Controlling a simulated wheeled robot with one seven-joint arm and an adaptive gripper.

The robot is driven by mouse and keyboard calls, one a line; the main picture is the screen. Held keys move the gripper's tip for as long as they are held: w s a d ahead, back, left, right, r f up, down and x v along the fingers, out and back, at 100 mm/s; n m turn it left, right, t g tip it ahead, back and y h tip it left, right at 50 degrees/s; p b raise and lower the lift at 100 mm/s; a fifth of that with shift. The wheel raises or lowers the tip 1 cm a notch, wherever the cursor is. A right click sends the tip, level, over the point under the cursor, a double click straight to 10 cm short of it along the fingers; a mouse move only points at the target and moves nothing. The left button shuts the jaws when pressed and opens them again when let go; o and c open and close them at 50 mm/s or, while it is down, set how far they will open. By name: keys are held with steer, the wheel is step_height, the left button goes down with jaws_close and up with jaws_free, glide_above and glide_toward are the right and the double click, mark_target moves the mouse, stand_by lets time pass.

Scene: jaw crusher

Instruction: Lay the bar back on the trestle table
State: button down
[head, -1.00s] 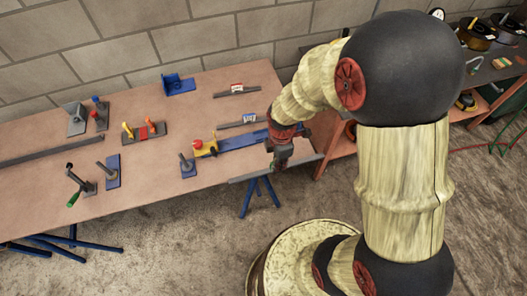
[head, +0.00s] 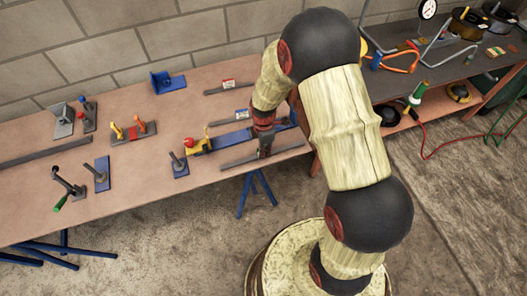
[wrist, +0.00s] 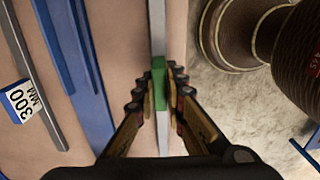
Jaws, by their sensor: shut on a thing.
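My gripper (wrist: 161,95) is shut on a grey bar (wrist: 158,27), gripping it at a green band (wrist: 158,75). In the head view the bar (head: 238,160) runs along the front edge of the trestle table (head: 120,190), near its right end, with my gripper (head: 264,153) above its middle. In the wrist view the bar lies over the brown tabletop, just inside the front edge. I cannot tell whether it touches the top.
A blue rail (wrist: 72,50) and a grey bar with a 300 mm label (wrist: 20,100) lie left of the bar in the wrist view. A dark bench (head: 450,75) stands right.

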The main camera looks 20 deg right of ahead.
steer(key=shift+f, duration=0.3)
steer(key=shift+f, duration=0.1)
steer(key=c, duration=2)
jaws_free()
steer(key=shift+o, duration=0.8)
